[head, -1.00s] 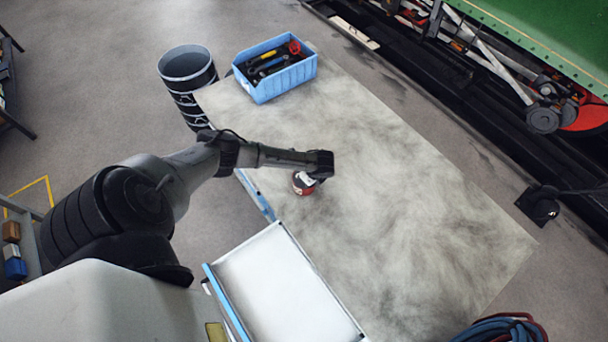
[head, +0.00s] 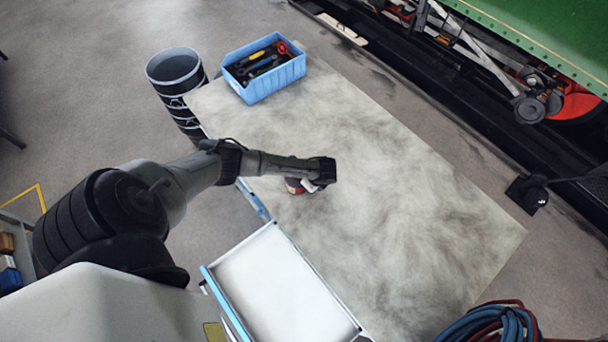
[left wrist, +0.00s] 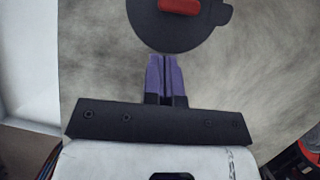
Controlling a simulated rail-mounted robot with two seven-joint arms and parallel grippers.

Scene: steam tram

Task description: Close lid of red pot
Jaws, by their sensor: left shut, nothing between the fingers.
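The small red pot (head: 293,187) stands on the worktable near its left edge in the head view, mostly hidden under my left gripper's wrist. In the left wrist view, a dark grey round lid (left wrist: 178,32) with a red handle (left wrist: 180,6) and a small side tab is cut off by the top edge. I cannot tell whether it sits flat on the pot. My left gripper (left wrist: 164,60) has its purple fingers together and empty, their tips at the lid's near edge in the picture. Whether they touch it is unclear. My right gripper is not in view.
The grey worktable (head: 400,210) is mostly clear. A blue tool bin (head: 275,86) stands at its far end, with a black bucket (head: 178,75) beside the table. An open white drawer (head: 280,285) juts out at the front. Coiled hoses (head: 495,325) lie at lower right.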

